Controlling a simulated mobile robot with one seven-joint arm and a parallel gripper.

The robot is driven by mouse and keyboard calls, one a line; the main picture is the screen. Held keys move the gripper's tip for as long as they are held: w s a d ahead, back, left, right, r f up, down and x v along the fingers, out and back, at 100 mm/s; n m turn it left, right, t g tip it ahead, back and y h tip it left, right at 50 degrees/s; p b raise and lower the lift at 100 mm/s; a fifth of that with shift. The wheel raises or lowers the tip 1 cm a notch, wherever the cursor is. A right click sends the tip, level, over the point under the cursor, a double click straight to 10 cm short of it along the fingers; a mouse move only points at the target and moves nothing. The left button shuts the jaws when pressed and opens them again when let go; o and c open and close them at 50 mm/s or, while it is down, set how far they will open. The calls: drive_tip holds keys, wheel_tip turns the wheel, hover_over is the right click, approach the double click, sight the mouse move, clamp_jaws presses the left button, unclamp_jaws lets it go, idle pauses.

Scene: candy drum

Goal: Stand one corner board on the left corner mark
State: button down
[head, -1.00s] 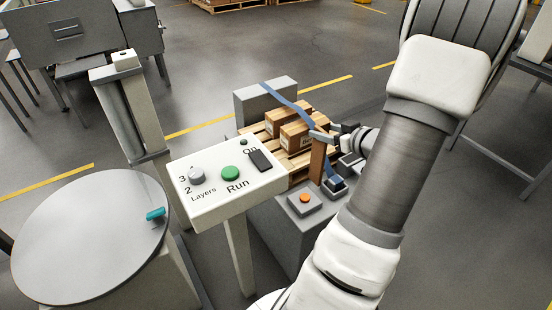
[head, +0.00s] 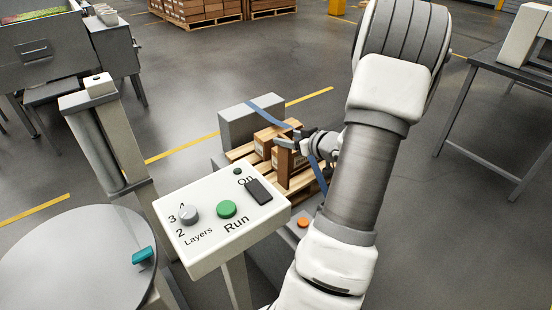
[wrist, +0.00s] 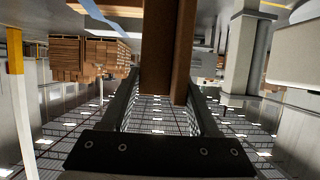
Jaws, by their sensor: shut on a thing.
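My gripper (head: 291,141) is shut on a brown corner board (head: 283,168), held upright at the near side of the pallet, in front of the cartons. The board also shows in the wrist view (wrist: 160,50), between the two fingers (wrist: 162,100). The wooden pallet (head: 240,153) carries brown cartons (head: 264,143). A blue strap (head: 268,112) runs over the grey block behind them and down past the board. I cannot make out the left corner mark.
The white control panel (head: 207,242) with a green button and a layers knob stands close in front of the pallet. A round grey drum top (head: 70,265) with a teal handle is at left. A grey block (head: 250,124) stands behind the cartons. Open floor lies beyond.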

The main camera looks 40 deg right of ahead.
sight(289, 161)
drive_tip(key=w+f+b, duration=0.2)
drive_tip(key=w+f, duration=0.3)
drive_tip(key=f, duration=0.2)
drive_tip(key=shift+w+d+f+b, duration=0.2)
drive_tip(key=shift+w+d+b, duration=0.15)
drive_tip(key=shift+w+b, duration=0.05)
drive_tip(key=shift+f, duration=0.2)
drive_tip(key=shift+c, duration=0.7)
unclamp_jaws()
drive_tip(key=shift+r, duration=0.1)
drive_tip(key=p+v, duration=0.2)
drive_tip(key=v, duration=1)
drive_tip(key=shift+p, duration=0.4)
